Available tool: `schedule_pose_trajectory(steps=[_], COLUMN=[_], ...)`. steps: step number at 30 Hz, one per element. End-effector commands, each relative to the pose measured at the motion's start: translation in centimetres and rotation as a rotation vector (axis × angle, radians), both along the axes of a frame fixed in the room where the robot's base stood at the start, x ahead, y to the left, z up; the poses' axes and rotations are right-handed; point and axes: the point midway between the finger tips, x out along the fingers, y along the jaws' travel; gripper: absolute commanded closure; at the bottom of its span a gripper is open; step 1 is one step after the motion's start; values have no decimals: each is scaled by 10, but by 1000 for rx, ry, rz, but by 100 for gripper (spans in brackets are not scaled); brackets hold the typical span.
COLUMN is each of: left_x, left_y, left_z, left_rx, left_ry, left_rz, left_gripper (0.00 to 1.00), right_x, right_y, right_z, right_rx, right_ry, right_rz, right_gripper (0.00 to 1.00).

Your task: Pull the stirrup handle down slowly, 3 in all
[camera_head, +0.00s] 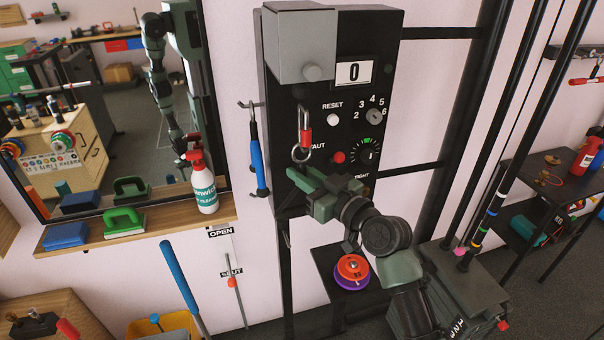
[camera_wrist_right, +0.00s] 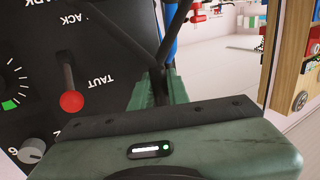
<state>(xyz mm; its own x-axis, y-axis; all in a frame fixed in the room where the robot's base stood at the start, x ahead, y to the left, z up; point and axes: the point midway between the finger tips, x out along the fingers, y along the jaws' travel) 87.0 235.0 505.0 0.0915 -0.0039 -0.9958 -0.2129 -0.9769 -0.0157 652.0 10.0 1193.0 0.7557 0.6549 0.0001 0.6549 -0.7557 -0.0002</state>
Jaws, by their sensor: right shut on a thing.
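The black cable machine (camera_head: 273,105) stands upright against the wall, and its counter window (camera_head: 354,73) shows 0. The grip bar itself is hidden. My left gripper is not directly in view.
A red-knobbed TAUT lever (camera_head: 338,157) and a dial (camera_head: 368,155) are close beside my right gripper. A blue bar (camera_head: 258,158) hangs at the machine's left side. A shelf (camera_head: 78,241) with a spray bottle (camera_head: 203,182) is below the mirror.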

Motion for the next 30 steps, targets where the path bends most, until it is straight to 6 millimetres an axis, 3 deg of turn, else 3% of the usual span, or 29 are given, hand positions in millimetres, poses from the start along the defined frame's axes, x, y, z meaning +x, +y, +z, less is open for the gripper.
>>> schedule_pose_trajectory(steps=[5, 12, 23, 30], left_x=[0, 0, 0, 0], left_y=[0, 0, 0, 0], left_z=[-5, -24, -25, -45], left_rx=[0, 0, 0, 0], left_ry=[0, 0, 0, 0], left_rz=[0, 0, 0, 0], left_gripper=[48, 48, 48, 48], right_x=[0, 0, 0, -1], right_y=[0, 0, 0, 0], right_z=[-4, -27, -30, -52], right_rx=[1, -3, -5, -7], right_ry=[-2, 4, 7, 8], right_rz=[0, 1, 1, 2], right_gripper=[100, 100, 100, 100])
